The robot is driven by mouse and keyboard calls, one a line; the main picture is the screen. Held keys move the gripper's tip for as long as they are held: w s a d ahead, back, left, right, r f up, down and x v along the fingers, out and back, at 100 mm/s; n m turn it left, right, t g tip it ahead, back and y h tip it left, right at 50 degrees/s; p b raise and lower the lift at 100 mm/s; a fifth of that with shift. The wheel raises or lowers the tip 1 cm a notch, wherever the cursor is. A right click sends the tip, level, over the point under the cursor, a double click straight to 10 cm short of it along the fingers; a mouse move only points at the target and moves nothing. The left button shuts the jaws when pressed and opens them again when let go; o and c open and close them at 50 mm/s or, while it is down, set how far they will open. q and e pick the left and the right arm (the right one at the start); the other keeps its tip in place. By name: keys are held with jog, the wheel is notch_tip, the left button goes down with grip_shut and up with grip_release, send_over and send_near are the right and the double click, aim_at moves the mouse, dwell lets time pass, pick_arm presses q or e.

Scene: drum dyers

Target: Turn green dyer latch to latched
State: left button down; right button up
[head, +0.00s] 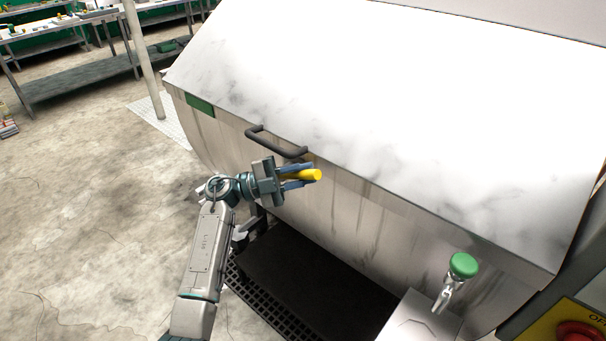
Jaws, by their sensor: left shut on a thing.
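The green dyer is a large metal drum machine with a pale, stained sloping lid (400,90) and a small green plate (200,104) at the upper left of its front. My left gripper (302,176) is shut on a yellow latch handle (314,175), just below the lid's edge and right of the dark lid handle (276,143). The fingers lie on both sides of the yellow piece. The latch's base is hidden behind the gripper, so its exact setting cannot be told. My right gripper is not in view.
A tap with a green knob (463,265) sticks out at the lower right. A yellow panel with a red button (577,333) is in the bottom right corner. A black grated step (300,285) lies below the drum. Open concrete floor is on the left.

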pick_arm(q)
jog(key=c, duration=1.3)
grip_release()
jog(key=shift+o, duration=0.2)
jog(key=b+v, duration=0.3)
jog(key=v, duration=0.7)
jog(key=shift+a, duration=0.4)
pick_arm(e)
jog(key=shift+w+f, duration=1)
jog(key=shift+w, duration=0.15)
pick_arm(q)
jog(key=shift+s, duration=0.1)
